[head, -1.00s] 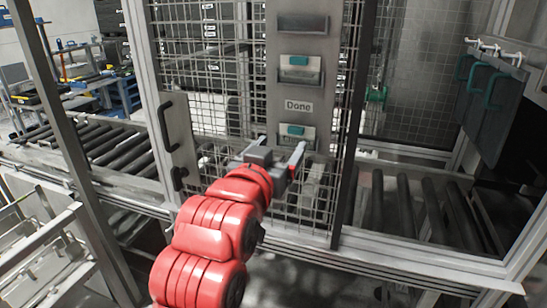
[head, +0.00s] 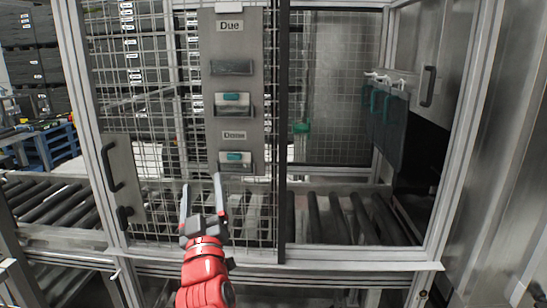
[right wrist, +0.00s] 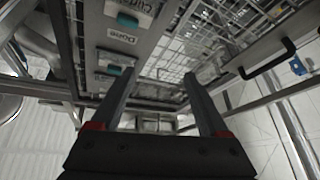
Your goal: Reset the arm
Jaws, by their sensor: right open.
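My right arm (head: 205,275) is red and comes up from the bottom of the head view. Its gripper (head: 203,195) is open and empty, fingers pointing up, in front of the mesh door and below the grey card panel (head: 233,55). In the right wrist view the two dark fingers (right wrist: 160,95) stand wide apart with nothing between them. The panel holds cards with teal clips in pockets, and labels reading "Due" (head: 230,26) and "Done" (head: 234,135). My left gripper is not in view.
A mesh door with a black handle (head: 110,168) stands left of the panel. Roller conveyors (head: 50,200) run left and behind the frame. Dark boards with teal handles (head: 385,120) hang at the right. A metal frame rail (head: 350,262) crosses below the mesh.

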